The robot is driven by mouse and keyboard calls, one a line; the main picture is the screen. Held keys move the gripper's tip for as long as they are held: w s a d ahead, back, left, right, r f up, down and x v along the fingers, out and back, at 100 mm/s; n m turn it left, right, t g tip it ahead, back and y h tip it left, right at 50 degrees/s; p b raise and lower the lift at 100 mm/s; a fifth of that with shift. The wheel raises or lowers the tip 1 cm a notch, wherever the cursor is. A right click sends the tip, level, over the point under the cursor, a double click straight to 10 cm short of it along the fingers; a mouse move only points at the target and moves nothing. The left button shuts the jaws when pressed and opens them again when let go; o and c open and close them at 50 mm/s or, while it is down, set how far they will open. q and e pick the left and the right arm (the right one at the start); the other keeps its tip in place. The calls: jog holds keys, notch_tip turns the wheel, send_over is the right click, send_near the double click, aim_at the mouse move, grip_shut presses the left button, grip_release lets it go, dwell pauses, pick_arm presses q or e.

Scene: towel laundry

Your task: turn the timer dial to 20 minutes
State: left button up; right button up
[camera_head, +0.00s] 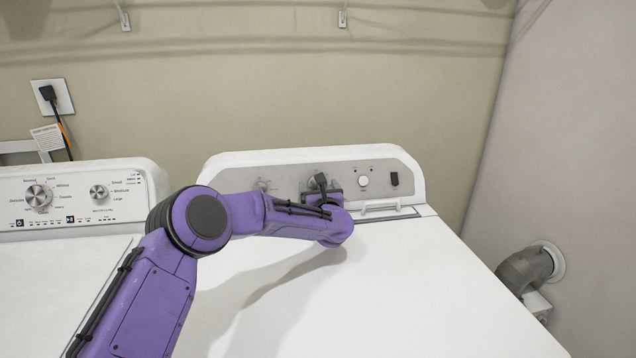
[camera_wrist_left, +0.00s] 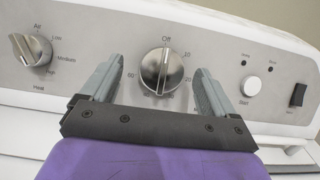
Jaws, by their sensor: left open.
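The timer dial (camera_wrist_left: 162,70) is a round silver knob with a raised grip bar on the dryer's grey control panel. In the left wrist view its bar stands nearly upright, with its top end near the "Off" mark. Marks of 20 and 60 show to its right and left. My left gripper (camera_wrist_left: 158,80) is open, with one grey finger on each side of the dial and a visible gap on both sides. In the head view my purple left arm reaches over the dryer top and the gripper (camera_head: 322,184) is at the panel, largely hiding the dial. My right gripper is not in view.
The heat dial (camera_wrist_left: 31,48) is left of the timer, and the start button (camera_wrist_left: 251,86) and a dark rocker switch (camera_wrist_left: 298,95) are right of it. The washer (camera_head: 75,195) stands to the left. The dryer top (camera_head: 420,290) is clear.

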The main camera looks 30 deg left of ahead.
pick_arm(q)
jog(key=shift+w+a+f, duration=0.2)
jog(key=shift+w+f, duration=0.1)
jog(key=shift+w, duration=0.3)
jog(key=shift+w+a+f, duration=0.2)
jog(key=shift+w+f, duration=0.05)
jog(key=shift+w, duration=0.3)
jog(key=shift+s+r, duration=0.35)
jog(key=shift+w+f, duration=0.2)
jog(key=c, duration=1)
jog(key=shift+c, duration=0.2)
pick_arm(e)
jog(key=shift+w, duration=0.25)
pick_arm(q)
jog(key=shift+m, duration=0.3)
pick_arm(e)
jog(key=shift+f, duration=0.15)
